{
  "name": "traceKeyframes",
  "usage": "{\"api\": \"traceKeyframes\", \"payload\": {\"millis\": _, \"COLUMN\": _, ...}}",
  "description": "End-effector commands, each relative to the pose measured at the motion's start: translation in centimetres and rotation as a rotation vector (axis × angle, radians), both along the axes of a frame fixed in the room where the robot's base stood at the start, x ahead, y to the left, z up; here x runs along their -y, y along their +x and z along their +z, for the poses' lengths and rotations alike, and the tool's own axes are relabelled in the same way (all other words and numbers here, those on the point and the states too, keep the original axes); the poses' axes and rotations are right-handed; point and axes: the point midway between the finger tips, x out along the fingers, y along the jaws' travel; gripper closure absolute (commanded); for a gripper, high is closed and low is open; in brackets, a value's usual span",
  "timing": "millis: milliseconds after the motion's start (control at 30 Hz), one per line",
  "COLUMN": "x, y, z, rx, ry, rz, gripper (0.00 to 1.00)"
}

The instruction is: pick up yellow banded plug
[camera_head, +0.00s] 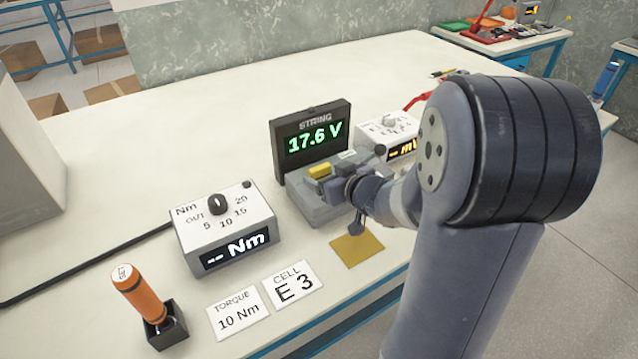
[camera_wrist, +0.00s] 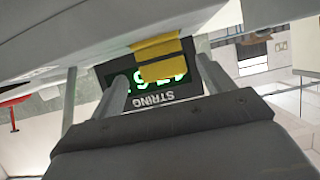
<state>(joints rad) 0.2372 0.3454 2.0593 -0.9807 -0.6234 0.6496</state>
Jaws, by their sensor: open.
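The yellow banded plug, as far as I can tell, is the small yellow piece (camera_head: 319,171) on the grey battery block (camera_head: 318,212) in front of the voltage display. A yellow piece (camera_wrist: 158,60) also shows in the wrist view, in front of the upside-down display. My gripper (camera_head: 352,188) is over the right part of the block, close to the yellow piece, and hides part of the block. Its jaws are open. In the wrist view, two grey finger-like bars stand on either side of the yellow piece; contact cannot be made out.
The display (camera_head: 313,142) reads 17.6 V behind the block. A torque box (camera_head: 224,232), an orange-handled driver (camera_head: 140,291) in a black holder and cards reading 10 Nm (camera_head: 238,313) and E 3 (camera_head: 292,285) stand left. A yellow mat (camera_head: 357,249) lies in front. A meter (camera_head: 388,133) stands behind right.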

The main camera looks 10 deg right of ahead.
Motion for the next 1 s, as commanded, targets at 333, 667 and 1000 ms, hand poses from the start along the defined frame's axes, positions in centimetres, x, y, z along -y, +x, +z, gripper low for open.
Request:
{"api": "traceKeyframes", "payload": {"millis": 333, "x": -1.6, "y": 4.0, "z": -1.3, "rx": 0.000, "ry": 0.000, "rz": 0.001, "gripper": 0.24}}
{"api": "traceKeyframes", "payload": {"millis": 667, "x": -1.8, "y": 4.8, "z": -1.5, "rx": 0.000, "ry": -0.001, "rz": -0.002, "gripper": 0.24}}
{"api": "traceKeyframes", "payload": {"millis": 1000, "x": -1.8, "y": 4.8, "z": -1.5, "rx": 0.000, "ry": -0.001, "rz": -0.002, "gripper": 0.50}}
